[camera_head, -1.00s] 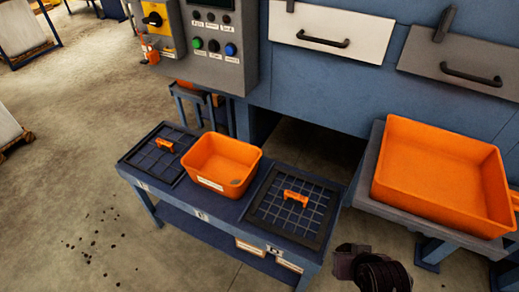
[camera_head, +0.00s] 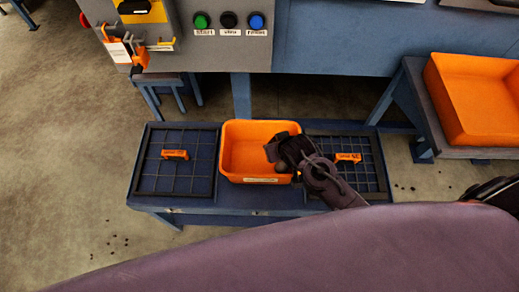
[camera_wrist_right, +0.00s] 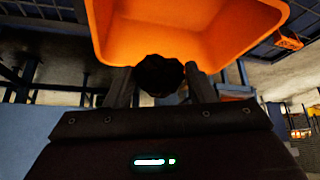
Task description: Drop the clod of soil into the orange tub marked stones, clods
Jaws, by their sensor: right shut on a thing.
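The small orange tub (camera_head: 245,150) sits on the blue bench between two grid panels. Its front label is too small to read. My right gripper (camera_head: 283,152) is over the tub's right side. In the right wrist view, the gripper (camera_wrist_right: 160,86) is shut on a dark, rounded clod (camera_wrist_right: 160,72), with a finger on each side. The tub's orange interior (camera_wrist_right: 190,45) shows beyond the clod. A small greyish lump (camera_head: 282,168) shows at the tub's front right corner; I cannot tell whether it lies inside. My left gripper is not in view.
Grid panels with orange handles lie left (camera_head: 175,180) and right (camera_head: 372,175) of the tub on the blue bench (camera_head: 190,204). A larger orange tray (camera_head: 480,100) stands at the right. The control panel (camera_head: 230,40) is behind. My arm covers the bottom of the head view.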

